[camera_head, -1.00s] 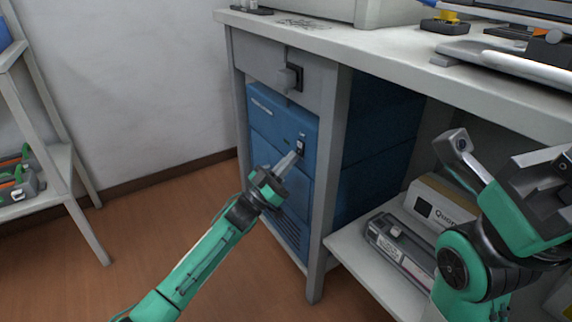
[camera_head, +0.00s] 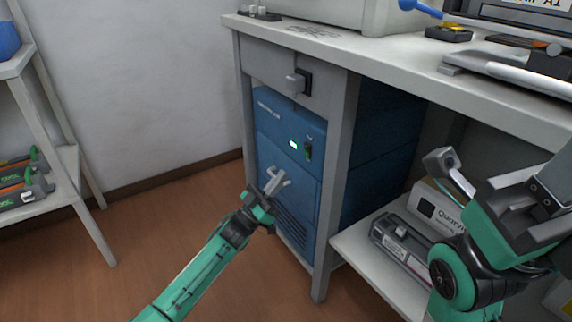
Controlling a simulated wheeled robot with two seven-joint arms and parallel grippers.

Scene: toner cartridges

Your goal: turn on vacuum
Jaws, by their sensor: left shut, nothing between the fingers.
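The blue vacuum unit (camera_head: 278,126) stands under the bench in the left bay, its front facing me. A small green light (camera_head: 293,144) glows on its front. The dark rocker switch (camera_head: 308,149) is just right of the light, unobstructed. My left gripper (camera_head: 280,181) is shut and empty, below and left of the switch, in front of the unit's lower front and apart from the switch.
The bench leg (camera_head: 332,190) stands right of the unit. A toner cartridge (camera_head: 402,243) and a Quorvix carton (camera_head: 432,208) are on the low shelf. A rack with cartridges (camera_head: 25,178) stands left.

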